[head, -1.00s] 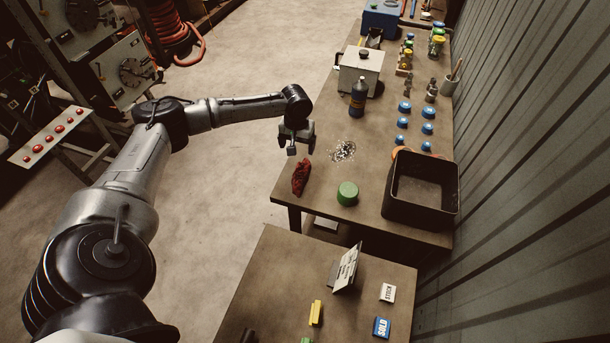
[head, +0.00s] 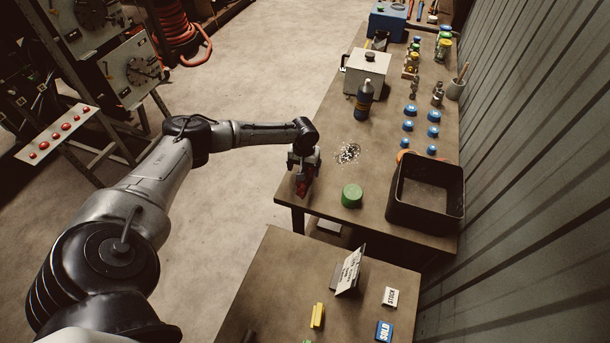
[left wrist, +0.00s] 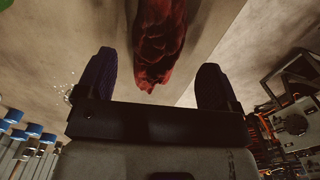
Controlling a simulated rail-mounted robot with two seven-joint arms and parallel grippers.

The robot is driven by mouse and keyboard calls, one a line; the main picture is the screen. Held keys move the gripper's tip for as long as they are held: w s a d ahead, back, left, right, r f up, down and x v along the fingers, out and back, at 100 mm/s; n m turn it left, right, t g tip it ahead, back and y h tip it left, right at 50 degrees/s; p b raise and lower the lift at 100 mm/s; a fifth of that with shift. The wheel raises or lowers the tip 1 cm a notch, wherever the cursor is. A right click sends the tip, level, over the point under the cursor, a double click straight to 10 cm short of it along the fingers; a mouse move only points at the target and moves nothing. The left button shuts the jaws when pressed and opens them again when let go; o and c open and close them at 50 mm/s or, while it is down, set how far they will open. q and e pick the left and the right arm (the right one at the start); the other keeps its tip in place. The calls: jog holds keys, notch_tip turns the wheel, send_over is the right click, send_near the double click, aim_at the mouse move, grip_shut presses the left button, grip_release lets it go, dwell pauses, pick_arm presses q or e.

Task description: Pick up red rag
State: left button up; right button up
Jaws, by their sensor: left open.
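The crumpled red rag (head: 304,186) lies on the workbench near its left edge, partly hidden by my left gripper (head: 302,178) in the head view. In the left wrist view, the rag (left wrist: 160,38) runs down from the top edge and its near end shows between the two dark fingers of the left gripper (left wrist: 155,82). The fingers are spread, with a gap on each side of the rag. I cannot tell whether they touch the bench. My right gripper is not in view.
On the bench (head: 318,203) are a green round tin (head: 351,195), a pile of metal shavings (head: 347,152), a dark bottle (head: 364,101) and a black bin (head: 427,193). A nearer table (head: 275,285) holds signs. Open floor lies left of the bench.

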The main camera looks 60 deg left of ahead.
aim_at(305, 170)
pick_arm(q)
jog(key=shift+w+d+f, duration=0.1)
jog(key=shift+f, duration=1.6)
jog(key=c, duration=1)
jog(key=shift+r, duration=0.1)
jog(key=shift+r, duration=0.55)
notch_tip(305, 170, up, 3)
jog(key=shift+f, duration=0.1)
jog(key=w+d+r, duration=0.1)
jog(key=d+r, duration=0.1)
jog(key=d, duration=0.1)
jog(key=w+d+r, duration=0.1)
jog(key=d+r, duration=0.1)
jog(key=d, duration=0.2)
jog(key=w+d+r, duration=0.1)
jog(key=d+r, duration=0.2)
jog(key=d, duration=0.1)
jog(key=shift+w, duration=0.4)
